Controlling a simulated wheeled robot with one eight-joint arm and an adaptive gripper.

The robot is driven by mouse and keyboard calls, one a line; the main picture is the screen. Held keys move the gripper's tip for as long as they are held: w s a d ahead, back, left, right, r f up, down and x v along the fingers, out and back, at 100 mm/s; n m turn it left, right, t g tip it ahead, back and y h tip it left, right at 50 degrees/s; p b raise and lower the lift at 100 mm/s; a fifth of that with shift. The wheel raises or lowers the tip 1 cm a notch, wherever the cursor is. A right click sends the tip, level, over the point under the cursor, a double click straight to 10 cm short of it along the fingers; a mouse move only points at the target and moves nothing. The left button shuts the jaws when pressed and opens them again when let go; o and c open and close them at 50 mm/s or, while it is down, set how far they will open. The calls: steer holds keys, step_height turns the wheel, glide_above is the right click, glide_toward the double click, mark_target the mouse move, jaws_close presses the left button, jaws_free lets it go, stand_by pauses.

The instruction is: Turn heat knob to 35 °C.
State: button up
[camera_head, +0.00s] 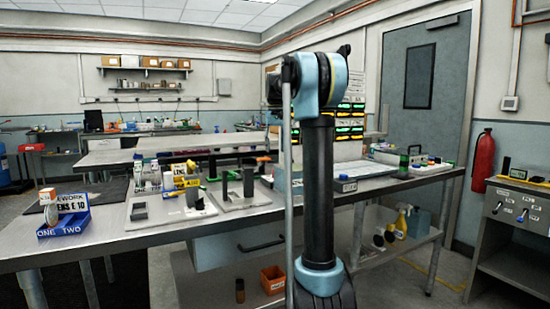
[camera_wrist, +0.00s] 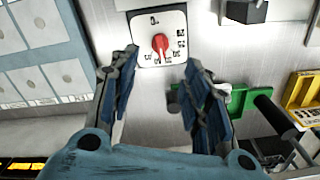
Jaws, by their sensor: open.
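A red knob (camera_wrist: 160,43) sits on a white square dial plate (camera_wrist: 144,20) at the top middle of the wrist view. The knob's narrow end points down in the picture. My gripper (camera_wrist: 161,62) is open and empty, its two blue-and-dark fingers spread to the left and right below the knob. The knob shows between the fingertips and appears beyond them; I cannot tell the exact gap. In the head view my arm stands in the middle, and my gripper is hidden behind it.
In the wrist view, a pale blue panel (camera_wrist: 38,55) lies left, and a green part (camera_wrist: 243,98) and yellow frame (camera_wrist: 304,88) lie right. In the head view, a blue holder (camera_head: 66,222) stands on the long bench (camera_head: 110,246), and a fire extinguisher (camera_head: 483,160) hangs right.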

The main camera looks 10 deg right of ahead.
steer(key=shift+r, duration=0.3)
step_height(320, 180, up, 6)
steer(key=m, duration=0.2)
step_height(320, 180, down, 17)
steer(key=shift+f, duration=0.2)
stand_by(0.5)
steer(key=shift+c, duration=0.6)
